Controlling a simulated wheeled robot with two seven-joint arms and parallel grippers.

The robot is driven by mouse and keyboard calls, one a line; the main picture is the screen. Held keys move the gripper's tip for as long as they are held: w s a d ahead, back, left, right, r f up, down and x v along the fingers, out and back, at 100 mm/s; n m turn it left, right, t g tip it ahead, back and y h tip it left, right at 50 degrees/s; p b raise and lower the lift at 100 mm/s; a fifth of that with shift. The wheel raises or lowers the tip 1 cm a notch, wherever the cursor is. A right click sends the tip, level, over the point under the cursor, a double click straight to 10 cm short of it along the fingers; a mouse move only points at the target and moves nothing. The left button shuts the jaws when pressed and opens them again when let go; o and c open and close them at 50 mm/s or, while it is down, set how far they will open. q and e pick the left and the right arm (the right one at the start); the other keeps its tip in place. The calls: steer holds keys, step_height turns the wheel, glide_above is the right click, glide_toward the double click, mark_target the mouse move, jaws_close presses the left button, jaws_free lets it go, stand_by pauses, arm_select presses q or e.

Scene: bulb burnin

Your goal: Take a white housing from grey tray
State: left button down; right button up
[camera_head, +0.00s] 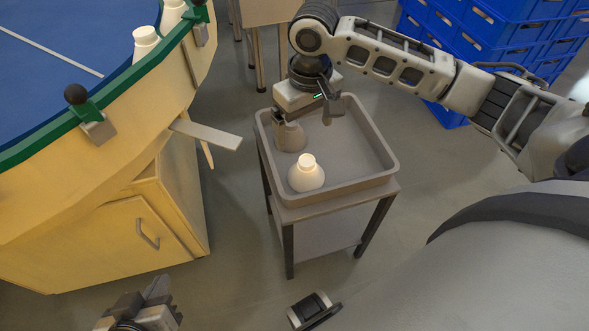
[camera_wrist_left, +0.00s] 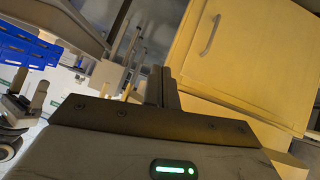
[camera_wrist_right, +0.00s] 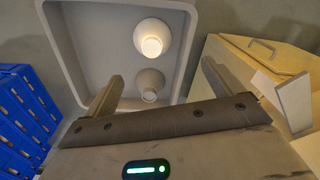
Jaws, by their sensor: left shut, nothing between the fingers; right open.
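The grey tray (camera_head: 375,150) sits on a small stand in the middle of the head view, and its rim shows in the right wrist view (camera_wrist_right: 62,60). Two white housings are in it. One (camera_head: 306,176) stands upright and clear near the front. The other (camera_head: 291,140) is further back, partly hidden by my right gripper (camera_head: 308,115). My right gripper is open above the back housing, which appears between its fingers in the right wrist view (camera_wrist_right: 149,80); contact cannot be told. My left gripper (camera_wrist_left: 162,85) is shut and empty, low at the bottom left of the head view.
A round blue-topped table (camera_head: 60,50) with a green rim stands at the left, with white bottle-like pieces (camera_head: 146,42) on it. A flat plate (camera_head: 207,133) juts from it towards the tray. Blue crates (camera_head: 480,35) are stacked at the back right. Floor lies between table and stand.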

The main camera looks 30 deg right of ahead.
mark_target(307, 161)
steer(key=f+b, duration=0.1)
steer(key=f, duration=0.2)
steer(key=f+b, duration=0.1)
steer(key=f, duration=0.2)
steer(key=d+f+b, duration=0.1)
steer(key=f, duration=0.2)
steer(key=shift+w+f+b, duration=0.15)
steer(key=shift+f+b, duration=0.05)
steer(key=shift+b, duration=0.2)
steer(key=shift+f, duration=0.6)
steer(key=shift+d+f+b, duration=0.1)
steer(key=shift+f+b, duration=0.4)
step_height(307, 161, down, 4)
steer(key=shift+w+f+b, duration=0.1)
steer(key=shift+f+b, duration=0.05)
steer(key=shift+b, duration=1.05)
arm_select(q)
steer(key=d+r+t+h, duration=0.1)
steer(key=w+d+r+t+h, duration=0.1)
steer(key=t, duration=0.1)
steer(key=shift+d+r+m, duration=0.15)
steer(key=shift+m, duration=0.15)
arm_select(e)
steer(key=c, duration=0.8)
